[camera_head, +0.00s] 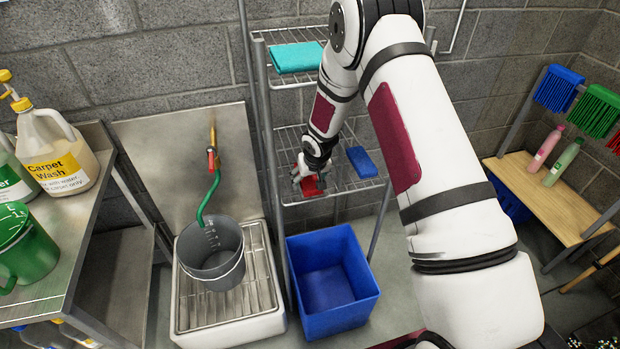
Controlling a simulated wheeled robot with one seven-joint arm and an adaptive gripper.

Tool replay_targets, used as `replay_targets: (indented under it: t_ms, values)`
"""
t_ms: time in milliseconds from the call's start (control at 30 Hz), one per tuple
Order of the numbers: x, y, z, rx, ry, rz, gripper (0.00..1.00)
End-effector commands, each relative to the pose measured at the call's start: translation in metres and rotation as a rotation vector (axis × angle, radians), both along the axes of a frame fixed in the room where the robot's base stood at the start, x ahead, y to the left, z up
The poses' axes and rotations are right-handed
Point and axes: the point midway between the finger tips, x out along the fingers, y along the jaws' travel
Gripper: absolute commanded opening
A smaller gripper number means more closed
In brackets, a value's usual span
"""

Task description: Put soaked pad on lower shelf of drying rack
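The drying rack (281,203) is a wire rack with thin metal posts against the block wall. A teal pad (297,57) lies on its upper shelf and a blue pad (361,162) on the right part of its lower shelf (343,188). My gripper (309,183) is at the left part of the lower shelf, at a red pad (313,187). The red pad is partly hidden by the fingers and looks level with the shelf. Whether the fingers grip it is too small to tell, and I cannot tell which pad is soaked.
A blue bin (330,287) stands below the rack. A grey bucket (214,262) with a green hose sits in the floor sink to the left. A steel table (62,255) with bottles is at far left. A wooden bench (545,207) with brushes is at right.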

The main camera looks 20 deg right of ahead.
Motion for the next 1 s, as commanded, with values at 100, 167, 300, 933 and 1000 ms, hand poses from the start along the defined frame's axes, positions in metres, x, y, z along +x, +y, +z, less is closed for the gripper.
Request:
replay_targets:
  t_ms: [100,167,300,933,1000]
  values:
    - [0.0,0.0,0.0,0.0,0.0,0.0,0.71]
    - [0.0,0.0,0.0,0.0,0.0,0.0,0.71]
    - [0.0,-0.001,0.004,0.0,-0.001,0.0,0.71]
    - [-0.039,-0.001,0.099,0.0,-0.003,-0.001,0.71]
    - [-0.042,-0.001,0.105,0.0,-0.002,-0.001,0.71]
